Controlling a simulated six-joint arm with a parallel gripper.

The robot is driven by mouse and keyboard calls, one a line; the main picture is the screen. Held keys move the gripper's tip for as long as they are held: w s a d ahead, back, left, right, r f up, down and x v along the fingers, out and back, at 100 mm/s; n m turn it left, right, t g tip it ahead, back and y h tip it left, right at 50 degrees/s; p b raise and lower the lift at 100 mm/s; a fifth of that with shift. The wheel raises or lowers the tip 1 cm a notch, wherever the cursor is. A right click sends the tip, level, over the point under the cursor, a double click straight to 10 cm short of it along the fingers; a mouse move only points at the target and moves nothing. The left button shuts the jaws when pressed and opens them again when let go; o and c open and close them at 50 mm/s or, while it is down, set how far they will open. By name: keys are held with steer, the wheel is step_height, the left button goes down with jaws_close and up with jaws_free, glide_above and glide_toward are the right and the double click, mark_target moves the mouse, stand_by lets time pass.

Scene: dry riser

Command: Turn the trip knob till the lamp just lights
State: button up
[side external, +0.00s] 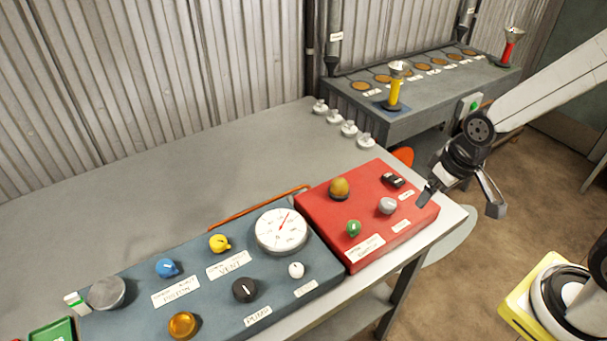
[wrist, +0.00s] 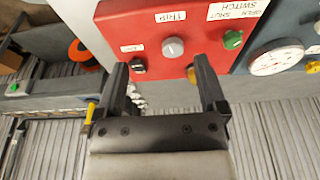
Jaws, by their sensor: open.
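The grey trip knob (side external: 387,206) sits on the red box (side external: 330,212), and in the wrist view the knob (wrist: 172,47) is beside a label reading TRIP (wrist: 173,15). An amber dome lamp (side external: 339,187) is on the same box and looks dull, with no clear glow. In the wrist view the lamp (wrist: 191,75) is partly hidden by a finger. My gripper (side external: 460,200) is open and empty, to the right of the knob at the box's right end. In the wrist view my gripper (wrist: 160,66) has its fingers apart, with the knob beyond the gap, untouched.
A black switch (side external: 393,180) and a green knob (side external: 353,228) flank the trip knob. A blue panel (side external: 215,287) with a dial gauge (side external: 282,230) and several knobs stands to the left. A grey riser bench (side external: 425,100) stands behind.

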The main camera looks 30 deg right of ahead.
stand_by(0.5)
steer(key=n+g, duration=0.2)
steer(key=g, duration=0.1)
glide_above(388, 202)
steer(key=shift+f, duration=0.8)
steer(key=shift+f, duration=0.1)
steer(key=shift+f, duration=3.8)
jaws_close()
